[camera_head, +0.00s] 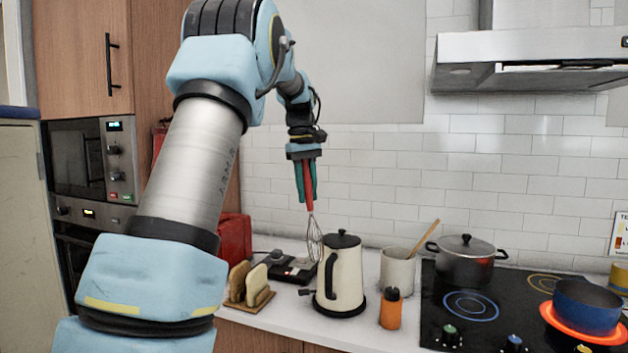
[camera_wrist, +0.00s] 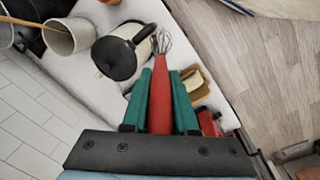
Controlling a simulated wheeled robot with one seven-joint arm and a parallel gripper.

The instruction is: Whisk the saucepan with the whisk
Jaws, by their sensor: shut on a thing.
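My gripper (camera_head: 307,183) is shut on the red handle of the whisk (camera_head: 314,238), which hangs with its wire end down, beside the cream kettle (camera_head: 341,278). In the wrist view the green fingers of my gripper (camera_wrist: 160,95) flank the red handle, and the whisk's wires (camera_wrist: 161,42) show beyond it, near the kettle. A blue saucepan (camera_head: 587,305) sits on a glowing orange burner at the right of the cooktop in the head view, well away from the whisk. The saucepan is not in the wrist view.
A white crock (camera_head: 397,270) with a wooden spoon, an orange bottle (camera_head: 391,309) and a lidded dark pot (camera_head: 466,260) stand between the whisk and the saucepan. A bread holder (camera_head: 249,286) and a red appliance (camera_head: 234,240) are at left. The range hood (camera_head: 530,60) hangs above the cooktop.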

